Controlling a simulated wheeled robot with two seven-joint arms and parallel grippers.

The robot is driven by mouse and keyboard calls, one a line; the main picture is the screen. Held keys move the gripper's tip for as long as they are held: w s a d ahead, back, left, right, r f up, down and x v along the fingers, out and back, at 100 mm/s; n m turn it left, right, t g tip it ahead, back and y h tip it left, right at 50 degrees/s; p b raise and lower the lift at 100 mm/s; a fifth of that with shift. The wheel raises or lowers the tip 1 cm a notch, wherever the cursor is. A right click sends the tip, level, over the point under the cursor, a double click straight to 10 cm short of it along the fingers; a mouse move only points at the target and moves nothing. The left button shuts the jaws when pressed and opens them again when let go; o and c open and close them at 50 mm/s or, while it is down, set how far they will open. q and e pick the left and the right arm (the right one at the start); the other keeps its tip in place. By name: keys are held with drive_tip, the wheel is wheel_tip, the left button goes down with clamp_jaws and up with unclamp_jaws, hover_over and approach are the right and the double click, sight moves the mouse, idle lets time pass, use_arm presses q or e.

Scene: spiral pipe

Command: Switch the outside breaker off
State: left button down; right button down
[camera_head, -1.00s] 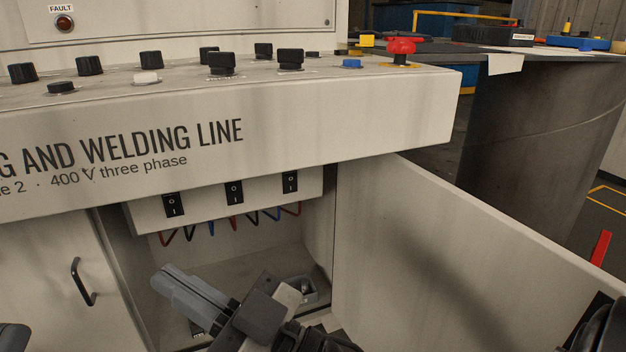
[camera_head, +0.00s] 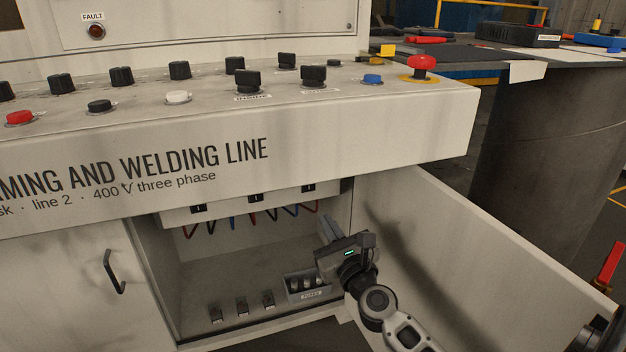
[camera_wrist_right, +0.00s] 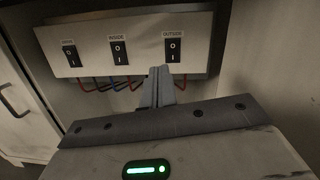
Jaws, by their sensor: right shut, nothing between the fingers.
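The outside breaker (camera_wrist_right: 173,50) is a black rocker switch under the label OUTSIDE, rightmost on a pale panel in the right wrist view. In the head view only its lower part (camera_head: 308,188) shows under the desk's edge. I cannot tell which way its rocker is tipped. My right gripper (camera_wrist_right: 162,72) is shut and empty, its fingertips just below the outside breaker in the wrist view. In the head view the right gripper (camera_head: 327,226) is inside the cabinet opening, below and right of that breaker. Contact is not visible. My left gripper is out of view.
The inside breaker (camera_wrist_right: 119,51) and another breaker (camera_wrist_right: 71,56) sit to the left. Coloured wires hang below the panel. A small fuse bin (camera_head: 309,294) and several small parts (camera_head: 243,307) lie on the cabinet floor. The open door (camera_head: 470,255) stands at right, beside my arm.

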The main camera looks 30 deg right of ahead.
sight(313, 186)
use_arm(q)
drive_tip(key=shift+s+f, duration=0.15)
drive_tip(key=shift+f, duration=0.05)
use_arm(e)
drive_tip(key=d+m, duration=0.1)
drive_tip(key=d+f+m, duration=0.1)
drive_tip(key=shift+m+g+h, duration=0.3)
drive_tip(key=shift+h, duration=0.1)
